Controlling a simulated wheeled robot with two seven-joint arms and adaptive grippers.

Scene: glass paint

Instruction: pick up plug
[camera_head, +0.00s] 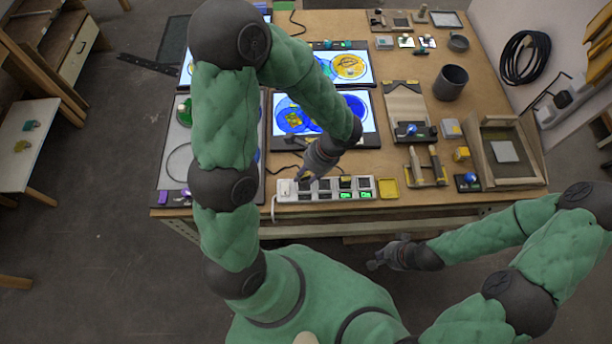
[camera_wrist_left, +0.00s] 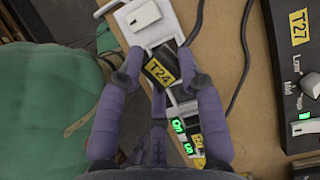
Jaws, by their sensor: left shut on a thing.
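A black plug with a yellow T24 label (camera_wrist_left: 160,70) sits between the fingers of my left gripper (camera_wrist_left: 157,72) in the left wrist view. It is at the white power strip (camera_wrist_left: 133,32), and I cannot tell whether it is fully seated or lifted. In the head view my left gripper (camera_head: 303,174) is over the left part of the power strip (camera_head: 366,182), its fingers closed on the plug. My right gripper (camera_head: 378,263) hangs low in front of the table edge, too small to tell whether it is open.
The strip has a white switch (camera_wrist_left: 143,15) at one end and green-lit displays along it. Dark cables run beside it. A light panel with a T27 label (camera_wrist_left: 298,25) lies close by. A grey cup (camera_head: 451,82) stands further back.

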